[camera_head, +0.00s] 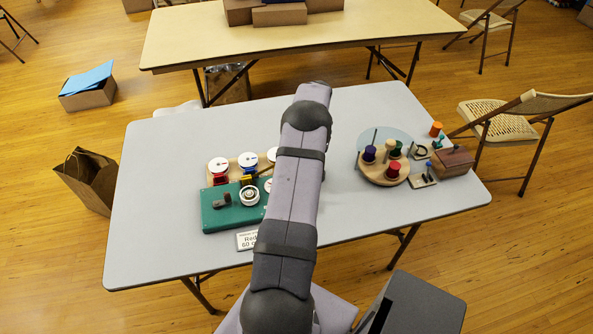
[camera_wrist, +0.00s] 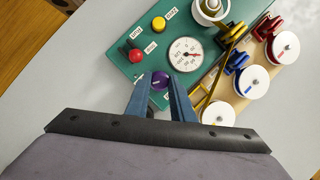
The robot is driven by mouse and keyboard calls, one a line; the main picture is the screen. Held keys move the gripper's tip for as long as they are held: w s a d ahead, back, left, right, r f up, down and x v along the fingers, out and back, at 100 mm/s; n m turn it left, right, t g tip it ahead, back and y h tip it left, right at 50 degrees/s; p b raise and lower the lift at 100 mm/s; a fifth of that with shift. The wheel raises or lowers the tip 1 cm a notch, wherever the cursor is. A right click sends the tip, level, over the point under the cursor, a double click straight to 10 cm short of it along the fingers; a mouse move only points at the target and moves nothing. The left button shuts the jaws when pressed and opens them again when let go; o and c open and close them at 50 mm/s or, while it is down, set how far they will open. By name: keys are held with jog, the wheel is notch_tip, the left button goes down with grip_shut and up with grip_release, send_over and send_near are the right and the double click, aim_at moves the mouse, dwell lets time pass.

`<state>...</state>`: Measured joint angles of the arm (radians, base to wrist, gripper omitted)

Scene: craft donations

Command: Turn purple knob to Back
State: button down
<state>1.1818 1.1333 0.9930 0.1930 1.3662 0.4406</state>
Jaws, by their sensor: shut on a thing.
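The purple knob (camera_wrist: 159,80) is at the near edge of a green panel in the wrist view. It has a pale mark on its top; which label it points to is too small to tell. My gripper (camera_wrist: 161,92) is shut on the knob, one blue finger on each side. The green panel (camera_head: 222,219) lies on the grey table in the head view, and it also fills the upper middle of the wrist view (camera_wrist: 186,28). In the head view my arm hides the gripper and the knob.
On the panel are a red button (camera_wrist: 136,57), a yellow button (camera_wrist: 158,23) and a white dial (camera_wrist: 186,54). White-topped spools (camera_wrist: 284,47) stand beside it. A round wooden board (camera_head: 373,177) with coloured spools stands at the right. The table's left end (camera_head: 150,200) is clear.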

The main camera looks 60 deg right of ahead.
dwell(0.4)
jog(key=c, duration=1.5)
grip_release()
jog(key=shift+c, duration=0.2)
jog(key=b+v, duration=0.1)
jog(key=v, duration=0.6)
jog(key=shift+r, duration=0.25)
